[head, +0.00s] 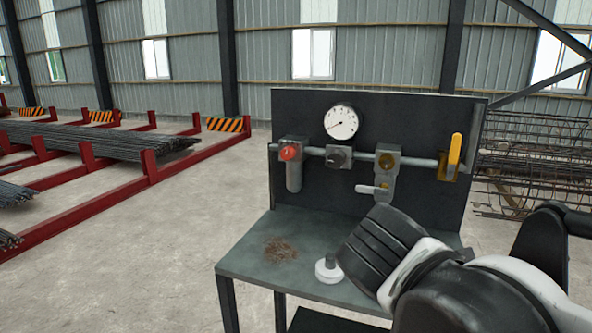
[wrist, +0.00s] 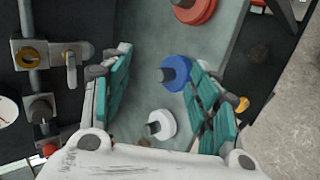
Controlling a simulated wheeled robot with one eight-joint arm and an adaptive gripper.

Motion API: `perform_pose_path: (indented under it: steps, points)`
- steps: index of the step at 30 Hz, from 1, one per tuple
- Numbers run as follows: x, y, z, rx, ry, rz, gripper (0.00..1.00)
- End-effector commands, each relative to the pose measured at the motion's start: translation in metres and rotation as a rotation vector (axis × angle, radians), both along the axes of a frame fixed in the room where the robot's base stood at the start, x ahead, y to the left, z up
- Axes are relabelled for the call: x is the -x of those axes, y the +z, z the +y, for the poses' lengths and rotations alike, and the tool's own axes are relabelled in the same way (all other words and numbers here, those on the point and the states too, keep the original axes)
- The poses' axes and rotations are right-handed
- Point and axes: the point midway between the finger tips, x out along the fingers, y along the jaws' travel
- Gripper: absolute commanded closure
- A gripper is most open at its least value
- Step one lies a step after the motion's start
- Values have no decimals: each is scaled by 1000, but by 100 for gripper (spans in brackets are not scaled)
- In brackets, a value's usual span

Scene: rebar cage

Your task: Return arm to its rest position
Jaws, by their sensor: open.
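My gripper (wrist: 160,95) is open and empty in the wrist view, its two teal-padded fingers spread wide above the bench. A white disc with a dark knob (wrist: 161,124) and a blue one (wrist: 176,72) show between or behind the fingers, apart from them as far as I can tell. In the head view, my black and white arm reaches over the right side of the bench (head: 245,262). My fingers are hidden there behind the arm.
A dark upright panel (head: 240,0) is not clear of fittings: it carries a gauge (head: 341,122), a red knob (head: 289,152) and a yellow lever (head: 454,152). A white disc (head: 328,270) sits on the bench. Rebar racks (head: 90,205) stand left; open floor lies between.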

Motion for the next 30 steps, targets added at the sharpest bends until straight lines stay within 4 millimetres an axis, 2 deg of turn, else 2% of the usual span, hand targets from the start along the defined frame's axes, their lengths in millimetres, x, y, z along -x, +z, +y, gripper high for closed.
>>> perform_pose_path:
  steps: [1, 6, 9, 18, 26, 30]
  points:
    - [13, -20, -14, -119, -84, 2, 45]
    - [50, -73, -29, -543, -362, -17, 45]
    - [63, -91, -30, -725, -489, -36, 45]
    - [85, -120, -27, -1114, -768, -94, 45]
    - [84, -169, -25, -1097, -752, -88, 45]
    - [84, -202, -25, -1096, -750, -87, 45]
